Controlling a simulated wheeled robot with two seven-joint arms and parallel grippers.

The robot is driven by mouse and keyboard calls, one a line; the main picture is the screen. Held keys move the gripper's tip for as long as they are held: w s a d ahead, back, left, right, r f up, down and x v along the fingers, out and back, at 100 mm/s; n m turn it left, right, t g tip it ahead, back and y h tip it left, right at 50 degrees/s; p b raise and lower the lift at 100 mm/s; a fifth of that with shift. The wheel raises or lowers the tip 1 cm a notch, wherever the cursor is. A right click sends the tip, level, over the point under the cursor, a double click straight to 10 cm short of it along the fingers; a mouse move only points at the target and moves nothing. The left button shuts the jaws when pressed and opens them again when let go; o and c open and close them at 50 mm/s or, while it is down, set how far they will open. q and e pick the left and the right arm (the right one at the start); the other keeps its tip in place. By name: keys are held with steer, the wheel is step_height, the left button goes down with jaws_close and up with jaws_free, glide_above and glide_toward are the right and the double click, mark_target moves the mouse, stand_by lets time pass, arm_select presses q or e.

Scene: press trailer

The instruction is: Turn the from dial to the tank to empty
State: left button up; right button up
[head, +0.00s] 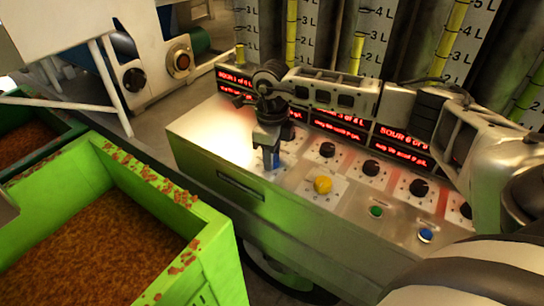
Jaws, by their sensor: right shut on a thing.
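The press trailer's control panel (210,130) carries several dials. My right gripper (270,156) points down at the panel's left part and is shut on a blue knob there, mostly hidden by the fingers. A yellow dial (322,184) stands on its own plate to the right of it. Black knobs (327,150) run in a row behind, below red-lit displays (340,125). The tanks (375,30) behind have litre scales and yellow level tubes. Which way the blue knob points is hidden. My left gripper is not in view.
Green (376,211) and blue (426,235) buttons sit at the panel's front right. A green bin (215,262) of brown pulp stands in front at the left. A white machine (165,60) with a red button is at the back left.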

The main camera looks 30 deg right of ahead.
steer(key=shift+f+n, duration=0.1)
steer(key=shift+n, duration=0.4)
steer(key=shift+n+b, duration=0.95)
steer(key=shift+n, duration=0.25)
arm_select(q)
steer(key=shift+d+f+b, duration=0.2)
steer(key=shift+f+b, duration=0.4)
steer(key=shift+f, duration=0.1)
arm_select(e)
steer(key=shift+n, duration=1.2)
steer(key=shift+r+n, duration=0.2)
steer(key=shift+n, duration=0.1)
steer(key=o, duration=0.9)
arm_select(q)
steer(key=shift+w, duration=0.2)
arm_select(e)
steer(key=shift+o, duration=0.5)
